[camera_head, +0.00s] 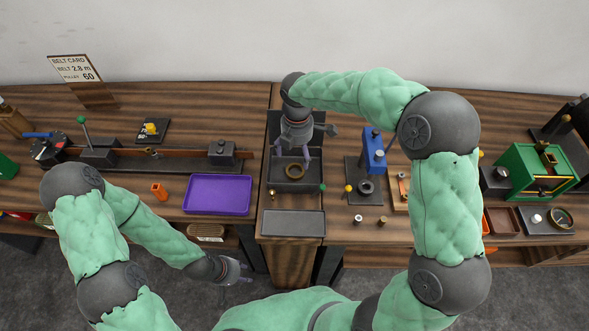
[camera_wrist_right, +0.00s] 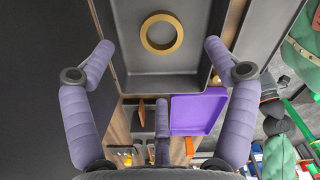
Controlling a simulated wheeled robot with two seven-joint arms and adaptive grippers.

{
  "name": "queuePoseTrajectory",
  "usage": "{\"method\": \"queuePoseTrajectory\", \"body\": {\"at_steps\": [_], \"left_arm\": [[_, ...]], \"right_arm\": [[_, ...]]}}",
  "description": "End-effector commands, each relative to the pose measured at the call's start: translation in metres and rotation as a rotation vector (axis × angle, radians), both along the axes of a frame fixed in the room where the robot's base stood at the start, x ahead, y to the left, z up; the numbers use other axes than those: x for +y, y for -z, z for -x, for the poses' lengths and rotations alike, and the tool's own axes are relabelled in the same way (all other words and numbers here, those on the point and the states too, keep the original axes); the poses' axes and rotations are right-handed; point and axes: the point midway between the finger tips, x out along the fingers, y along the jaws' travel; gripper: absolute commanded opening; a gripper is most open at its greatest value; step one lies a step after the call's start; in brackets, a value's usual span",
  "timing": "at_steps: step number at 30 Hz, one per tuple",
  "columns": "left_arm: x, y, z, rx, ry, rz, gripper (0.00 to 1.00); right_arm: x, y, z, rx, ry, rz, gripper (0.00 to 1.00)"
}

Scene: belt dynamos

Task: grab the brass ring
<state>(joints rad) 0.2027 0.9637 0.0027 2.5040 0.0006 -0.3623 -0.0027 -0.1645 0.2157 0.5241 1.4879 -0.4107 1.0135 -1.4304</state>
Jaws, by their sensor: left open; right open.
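The brass ring (camera_head: 287,171) lies flat in a dark grey tray (camera_head: 318,168) on the middle bench. In the right wrist view the ring (camera_wrist_right: 162,51) shows whole, on the floor of the tray, ahead of the fingertips. My right gripper (camera_head: 294,150) is open, its fingers pointing down above the back part of the tray, just behind the ring. In the right wrist view its purple fingers (camera_wrist_right: 160,60) are spread wide and empty, not touching the ring. My left gripper (camera_head: 238,281) is open and empty, low in front of the bench edge.
A purple tray (camera_head: 218,208) lies to the left. A blue press-like device (camera_head: 373,152) stands close on the right, with a dark ring at its foot. A small green ball (camera_head: 322,188) sits at the tray's right front corner. A flat grey plate (camera_head: 293,223) in front is empty.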

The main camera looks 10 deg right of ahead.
Motion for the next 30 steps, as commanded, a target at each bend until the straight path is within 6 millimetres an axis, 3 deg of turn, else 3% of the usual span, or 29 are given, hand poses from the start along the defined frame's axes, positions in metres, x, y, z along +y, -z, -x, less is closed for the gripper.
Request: {"method": "queuePoseTrajectory", "body": {"at_steps": [3,11,20,28,29,30], "left_arm": [[0.000,0.006,0.000,0.000,0.000,0.000,0.43],[0.000,0.011,0.000,-0.001,0.000,0.000,0.43],[0.000,0.025,-0.001,-0.001,0.000,0.000,0.43],[0.000,0.025,-0.001,-0.001,0.000,0.000,0.43],[0.000,0.025,-0.001,-0.001,0.000,0.000,0.43],[0.000,0.025,-0.001,-0.001,0.000,0.000,0.43]], "right_arm": [[0.000,0.021,0.001,0.003,0.001,0.000,0.86],[-0.001,0.038,0.000,0.001,0.001,-0.001,0.86],[-0.003,0.079,0.000,0.002,0.002,0.000,0.86],[-0.003,0.082,0.000,-0.001,0.002,-0.001,0.86],[-0.003,0.082,0.000,-0.001,0.002,-0.001,0.83],[-0.003,0.082,0.000,-0.001,0.002,-0.001,0.72]]}}
